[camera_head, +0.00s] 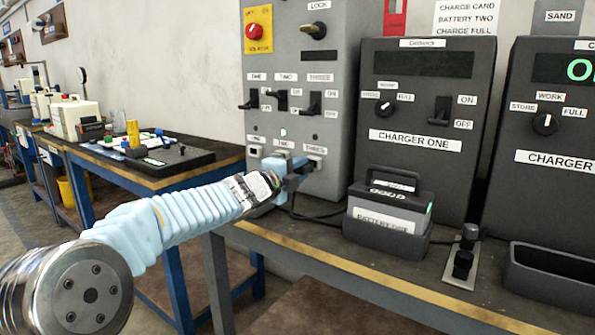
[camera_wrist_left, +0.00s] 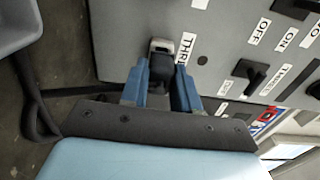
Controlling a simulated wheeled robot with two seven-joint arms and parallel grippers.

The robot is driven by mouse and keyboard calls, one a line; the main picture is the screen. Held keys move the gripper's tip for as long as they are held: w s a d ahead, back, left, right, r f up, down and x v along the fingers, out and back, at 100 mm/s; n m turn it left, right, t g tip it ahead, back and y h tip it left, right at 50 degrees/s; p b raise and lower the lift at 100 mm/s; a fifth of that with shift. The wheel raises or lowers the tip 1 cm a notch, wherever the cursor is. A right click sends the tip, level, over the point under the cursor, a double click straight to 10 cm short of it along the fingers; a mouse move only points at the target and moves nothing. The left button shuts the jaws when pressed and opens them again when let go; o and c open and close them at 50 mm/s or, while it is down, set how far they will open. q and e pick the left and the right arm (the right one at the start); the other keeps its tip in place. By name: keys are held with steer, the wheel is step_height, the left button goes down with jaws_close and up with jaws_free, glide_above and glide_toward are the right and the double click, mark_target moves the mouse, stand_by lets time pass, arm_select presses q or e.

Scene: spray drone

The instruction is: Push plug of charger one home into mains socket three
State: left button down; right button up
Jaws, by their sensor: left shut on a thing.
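My left gripper (camera_head: 291,174) reaches in from the left to the lower part of the grey mains panel (camera_head: 300,110). Its blue fingers (camera_wrist_left: 160,92) are shut on a black plug (camera_wrist_left: 160,70) in the left wrist view. The plug's front is at mains socket three (camera_wrist_left: 162,46), beside the label "THREE" (camera_wrist_left: 184,58). How deep the plug sits cannot be told. In the head view the fingers hide the plug, and the label of socket three (camera_head: 314,150) shows just above them. Charger one (camera_head: 417,135) stands to the right, its display dark. My right gripper is not in view.
A battery (camera_head: 391,205) sits in a dark cradle before charger one. A dark cable (camera_head: 325,218) runs along the bench between panel and charger. Panel switches (camera_head: 281,99) are above the sockets. A second charger (camera_head: 540,150) and an empty black tray (camera_head: 550,275) are at right.

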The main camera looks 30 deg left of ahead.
arm_select(q)
steer(key=shift+w+d, duration=0.15)
steer(key=shift+w, duration=0.95)
steer(key=c, duration=0.8)
jaws_free()
steer(key=shift+o, duration=0.2)
steer(key=s, duration=0.9)
steer(key=s+a, duration=0.1)
steer(key=s, duration=0.3)
steer(key=shift+s, duration=0.35)
